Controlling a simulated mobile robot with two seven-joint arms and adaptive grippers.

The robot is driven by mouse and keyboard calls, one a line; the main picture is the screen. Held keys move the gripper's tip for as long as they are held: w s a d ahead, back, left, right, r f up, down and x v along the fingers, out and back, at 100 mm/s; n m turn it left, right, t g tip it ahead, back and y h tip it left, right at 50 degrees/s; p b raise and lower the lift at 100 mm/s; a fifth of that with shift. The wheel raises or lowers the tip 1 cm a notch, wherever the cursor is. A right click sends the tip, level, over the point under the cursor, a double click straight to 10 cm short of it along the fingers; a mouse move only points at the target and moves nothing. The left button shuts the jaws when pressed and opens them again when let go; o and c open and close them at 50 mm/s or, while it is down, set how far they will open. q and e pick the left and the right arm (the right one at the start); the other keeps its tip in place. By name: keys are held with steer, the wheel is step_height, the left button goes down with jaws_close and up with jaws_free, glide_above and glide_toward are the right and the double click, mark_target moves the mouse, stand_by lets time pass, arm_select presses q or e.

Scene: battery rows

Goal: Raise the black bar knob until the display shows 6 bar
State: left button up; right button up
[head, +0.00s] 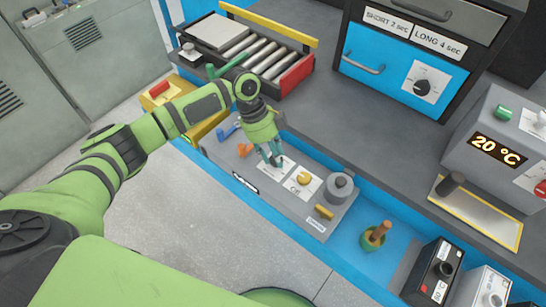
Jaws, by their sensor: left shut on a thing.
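My left gripper (274,160) reaches down onto the sloped grey panel (222,153) and is shut on the black bar knob, which its fingers almost wholly hide. A white label plate lies under the fingertips. A small dark strip with pale marks (245,183) sits at the panel's front left edge; I cannot read it or tell whether it is the bar display. My right gripper is not in view.
Beside the gripper are a yellow knob (304,179), a round grey knob (340,184) and a yellow lever (324,212). Blue and orange handles (245,149) stand left. A box (478,128) showing 20 °C is at right. A roller rack (268,62) stands behind.

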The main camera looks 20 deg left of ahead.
arm_select(q)
steer(key=shift+d+m+g+b, duration=0.2)
steer(key=shift+m+g+b, duration=0.3)
steer(key=shift+m, duration=0.7)
steer(key=o, duration=1.1)
steer(key=shift+o, duration=0.2)
steer(key=shift+w+a+r, duration=0.1)
steer(key=shift+w+a+r, duration=0.1)
steer(key=shift+a+r, duration=0.05)
steer(key=shift+r, duration=0.2)
steer(key=v, duration=1.1)
steer(key=shift+d, duration=0.25)
steer(key=shift+r, duration=0.1)
